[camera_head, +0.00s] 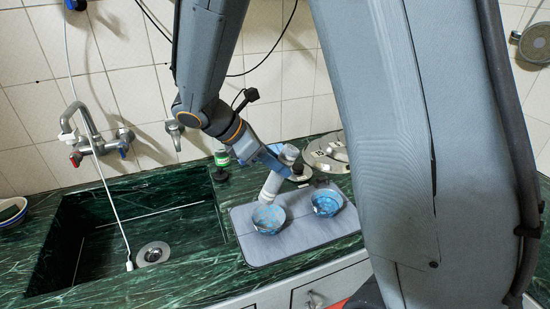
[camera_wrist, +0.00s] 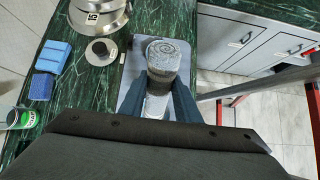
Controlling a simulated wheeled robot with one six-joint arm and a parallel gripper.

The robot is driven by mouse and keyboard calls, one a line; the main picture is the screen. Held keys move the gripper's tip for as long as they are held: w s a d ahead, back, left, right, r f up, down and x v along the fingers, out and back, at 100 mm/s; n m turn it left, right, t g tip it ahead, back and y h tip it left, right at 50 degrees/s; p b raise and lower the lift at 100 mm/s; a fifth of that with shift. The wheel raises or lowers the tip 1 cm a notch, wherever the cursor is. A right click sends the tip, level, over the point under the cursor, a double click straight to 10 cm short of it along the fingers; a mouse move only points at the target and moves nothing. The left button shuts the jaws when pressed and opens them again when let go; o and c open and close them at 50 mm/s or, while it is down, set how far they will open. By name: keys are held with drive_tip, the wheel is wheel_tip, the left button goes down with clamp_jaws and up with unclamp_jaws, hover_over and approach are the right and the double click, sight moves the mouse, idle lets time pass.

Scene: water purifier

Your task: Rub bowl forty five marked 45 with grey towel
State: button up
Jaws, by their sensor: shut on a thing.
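My gripper (camera_head: 276,165) is shut on a rolled grey towel (camera_head: 271,188), held tilted above the left bowl. In the wrist view the towel's spiral end (camera_wrist: 163,55) stands between my two fingers (camera_wrist: 164,84). The towel's lower end is at the back rim of the left blue bowl (camera_head: 268,219); I cannot tell whether it touches. A second blue bowl (camera_head: 326,203) sits to the right. Both stand on a grey tray or mat (camera_head: 296,240). I cannot read a mark 45 on either bowl. The bowls are hidden or unclear in the wrist view.
A sink (camera_head: 120,240) lies to the left. A steel pot or lid (camera_head: 326,153) with a label and a dark-knobbed piece (camera_head: 298,172) stand behind the tray. A green container (camera_head: 221,160) stands by the wall. Blue sponges (camera_wrist: 50,60) lie on the counter.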

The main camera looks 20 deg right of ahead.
sight(276, 193)
drive_tip(key=shift+a+f+b, duration=0.15)
drive_tip(key=shift+f+b, duration=3.05)
drive_tip(key=shift+f, duration=1.75)
